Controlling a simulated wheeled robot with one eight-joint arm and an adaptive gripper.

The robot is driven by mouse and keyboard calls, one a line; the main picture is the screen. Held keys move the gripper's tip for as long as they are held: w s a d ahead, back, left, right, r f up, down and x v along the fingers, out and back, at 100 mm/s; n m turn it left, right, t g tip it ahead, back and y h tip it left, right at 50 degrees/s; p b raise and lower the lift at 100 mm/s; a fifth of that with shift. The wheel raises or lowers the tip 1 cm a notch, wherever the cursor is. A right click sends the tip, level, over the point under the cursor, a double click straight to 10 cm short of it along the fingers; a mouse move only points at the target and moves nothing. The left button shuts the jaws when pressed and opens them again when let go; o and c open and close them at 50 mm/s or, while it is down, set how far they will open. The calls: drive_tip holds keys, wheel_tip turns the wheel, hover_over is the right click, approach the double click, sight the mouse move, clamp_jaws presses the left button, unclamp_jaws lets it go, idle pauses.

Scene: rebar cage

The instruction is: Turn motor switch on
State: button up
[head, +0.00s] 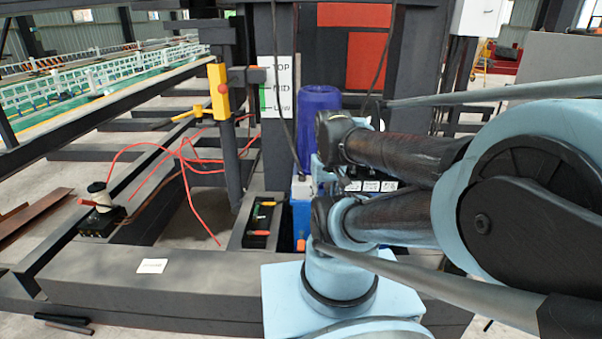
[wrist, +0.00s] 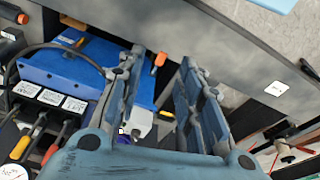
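My gripper (wrist: 163,58) is open in the wrist view, its two fingers spread with nothing held between them. A light grey box (wrist: 140,122) sits partly behind the left finger; a similar light box (head: 302,187) stands on blue equipment (head: 300,218) in the head view. Black blocks with white labels (wrist: 50,97) sit at the left of the wrist view, with coloured handles below them. The label text is too small to read, and I cannot tell which part is the motor switch. My arm hides the gripper and part of the equipment in the head view.
A blue cylinder (head: 320,115) rises behind the equipment. A yellow control box (head: 219,92) with a red button hangs on a post. A black tool tray (head: 262,224) lies left of the equipment. The dark beam (head: 200,280) in front is mostly clear.

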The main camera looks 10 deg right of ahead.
drive_tip(key=shift+o, duration=0.6)
drive_tip(key=shift+w, duration=0.1)
drive_tip(key=shift+o, duration=1.3)
drive_tip(key=shift+s+r, duration=0.2)
drive_tip(key=shift+s, duration=0.05)
drive_tip(key=w+r+n, duration=0.4)
drive_tip(key=w+r, duration=0.3)
drive_tip(key=w, duration=0.2)
drive_tip(key=n+g, duration=0.2)
drive_tip(key=n, duration=1)
hover_over(302, 174)
wheel_tip(302, 174, down, 4)
wheel_tip(302, 174, down, 16)
drive_tip(key=shift+w+f, duration=0.15)
drive_tip(key=shift+f, duration=0.1)
